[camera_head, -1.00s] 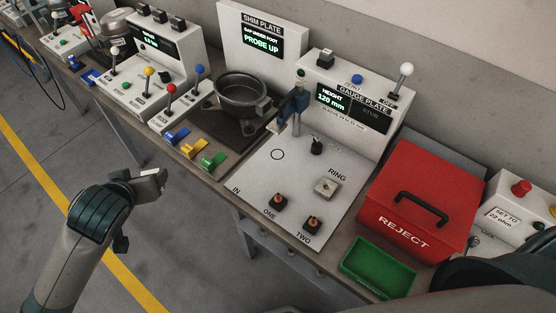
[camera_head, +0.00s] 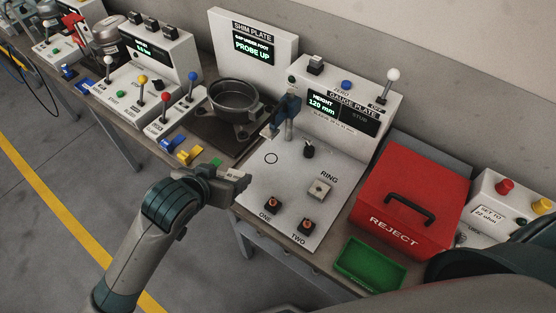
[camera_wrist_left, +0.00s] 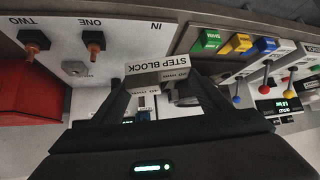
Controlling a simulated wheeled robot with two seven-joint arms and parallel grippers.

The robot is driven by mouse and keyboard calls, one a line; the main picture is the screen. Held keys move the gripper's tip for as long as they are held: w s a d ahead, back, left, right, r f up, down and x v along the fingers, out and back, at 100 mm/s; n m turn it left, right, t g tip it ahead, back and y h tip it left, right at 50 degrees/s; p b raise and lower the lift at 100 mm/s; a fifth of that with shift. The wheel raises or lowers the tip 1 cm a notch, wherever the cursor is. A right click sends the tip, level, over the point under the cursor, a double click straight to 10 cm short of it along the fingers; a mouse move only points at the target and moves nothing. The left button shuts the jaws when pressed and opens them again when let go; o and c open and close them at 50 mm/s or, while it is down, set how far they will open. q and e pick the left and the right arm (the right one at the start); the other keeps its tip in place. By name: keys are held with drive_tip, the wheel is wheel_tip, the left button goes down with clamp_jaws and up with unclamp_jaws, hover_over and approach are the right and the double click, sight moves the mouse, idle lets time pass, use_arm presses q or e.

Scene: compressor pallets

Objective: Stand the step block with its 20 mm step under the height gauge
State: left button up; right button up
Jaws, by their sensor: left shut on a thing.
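My left gripper (camera_head: 238,179) is shut on the step block, a grey piece at the fingertips in the head view. In the left wrist view the step block (camera_wrist_left: 157,66) shows a white label reading STEP BLOCK, upside down, between the fingers. The gripper is at the front left edge of the gauge plate (camera_head: 258,190). The height gauge (camera_head: 286,112) has a blue head on a post and stands at the back of the plate. A drawn circle (camera_head: 270,158) lies in front of it. The gauge display (camera_head: 321,103) reads HEIGHT 120 mm. My right gripper is not in view.
Orange-topped pegs ONE (camera_head: 273,203) and TWO (camera_head: 305,226), a RING block (camera_head: 319,189) and a black knob (camera_head: 308,150) stand on the plate. A red REJECT box (camera_head: 410,200) and green tray (camera_head: 369,263) are right. Coloured blocks (camera_head: 190,153) lie left.

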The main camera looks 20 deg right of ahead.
use_arm(q)
drive_tip(key=s+d+r+m+g+h, duration=0.1)
drive_tip(key=d, duration=0.4)
drive_tip(key=s+d+r+m+p, duration=0.1)
drive_tip(key=s+d+m, duration=0.1)
drive_tip(key=d, duration=0.3)
drive_tip(key=shift+d+r+m+g+h, duration=0.25)
drive_tip(key=shift+r+m+g+h, duration=0.05)
drive_tip(key=shift+r+g+h, duration=0.1)
drive_tip(key=shift+f, duration=0.1)
drive_tip(key=w+d+f+p, duration=0.1)
drive_tip(key=w+f, duration=0.1)
drive_tip(key=w, duration=0.1)
drive_tip(key=w+d+f+p, duration=0.1)
drive_tip(key=w+d+f, duration=0.1)
drive_tip(key=w, duration=0.1)
drive_tip(key=w+d+f+p, duration=0.1)
drive_tip(key=w+d+f, duration=0.1)
drive_tip(key=w, duration=0.1)
drive_tip(key=shift+w, duration=0.15)
drive_tip(key=shift+w+d+f, duration=0.3)
drive_tip(key=shift+w+f, duration=0.15)
